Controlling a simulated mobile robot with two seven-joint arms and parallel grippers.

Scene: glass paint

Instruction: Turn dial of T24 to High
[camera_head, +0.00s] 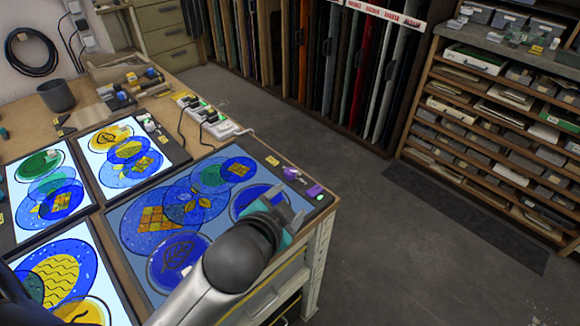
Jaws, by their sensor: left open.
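A large dimmer light panel (128,238) with blue and yellow painted glass discs lies at the front right of the workbench. At its right corner sit a small purple block (291,173) and another purple piece with a white-green spot (315,190). I cannot read any label as T24, nor make out a dial's setting. My left gripper (291,207) is open over the bench's right edge, just below the purple pieces in the picture. I see nothing between its fingers. My arm hides part of the panel's lower right side. My right gripper is not in view.
Brighter panels (181,156) with painted discs lie to the left. Switch boxes with green lights (211,119) and cables stand at the bench's back edge. A dark cup (57,96) is at the far left. Open floor (390,240) lies right of the bench, before the shelves (500,135).

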